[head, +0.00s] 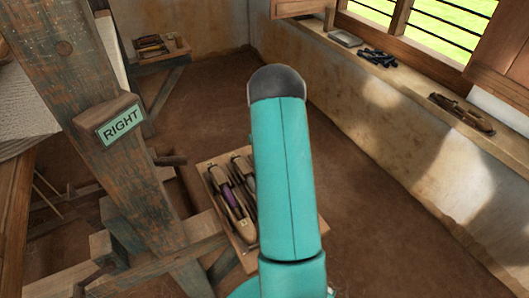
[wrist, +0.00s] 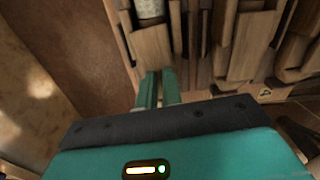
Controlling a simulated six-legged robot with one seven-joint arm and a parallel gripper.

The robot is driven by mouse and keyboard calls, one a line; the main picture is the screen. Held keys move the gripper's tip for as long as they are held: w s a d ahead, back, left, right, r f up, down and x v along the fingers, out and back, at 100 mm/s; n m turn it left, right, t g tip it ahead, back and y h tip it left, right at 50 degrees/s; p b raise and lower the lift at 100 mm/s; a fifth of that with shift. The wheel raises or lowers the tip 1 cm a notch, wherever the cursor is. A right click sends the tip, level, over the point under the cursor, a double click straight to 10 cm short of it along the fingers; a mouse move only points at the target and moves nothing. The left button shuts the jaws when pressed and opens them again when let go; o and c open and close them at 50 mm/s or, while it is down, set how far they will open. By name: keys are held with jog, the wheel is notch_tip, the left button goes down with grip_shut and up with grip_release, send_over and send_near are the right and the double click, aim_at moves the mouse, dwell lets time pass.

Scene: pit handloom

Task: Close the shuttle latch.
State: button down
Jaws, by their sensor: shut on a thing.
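Wooden shuttles lie side by side on a wooden board low in the head view: one with purple yarn (head: 230,198), and another (head: 243,168) partly hidden by my arm. In the wrist view, a wooden shuttle (wrist: 151,45) with a pale bobbin (wrist: 149,9) is just beyond my fingertips. My gripper (wrist: 157,74) has its two teal fingers close together at the near end of this shuttle, shut on a small part there. I cannot make out the latch itself or its position. My arm hides the gripper in the head view.
The board (head: 247,258) stands by a thick post bearing a RIGHT sign (head: 121,124). A stool (head: 158,54) with shuttles is at the back. A window ledge at right holds a wooden shuttle (head: 461,113) and dark small items (head: 378,57). The floor between board and wall is clear.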

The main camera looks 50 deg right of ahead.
jog(key=shift+m, duration=0.6)
jog(key=c, duration=1.8)
grip_release()
notch_tip(320, 180, up, 14)
jog(key=shift+f, duration=0.1)
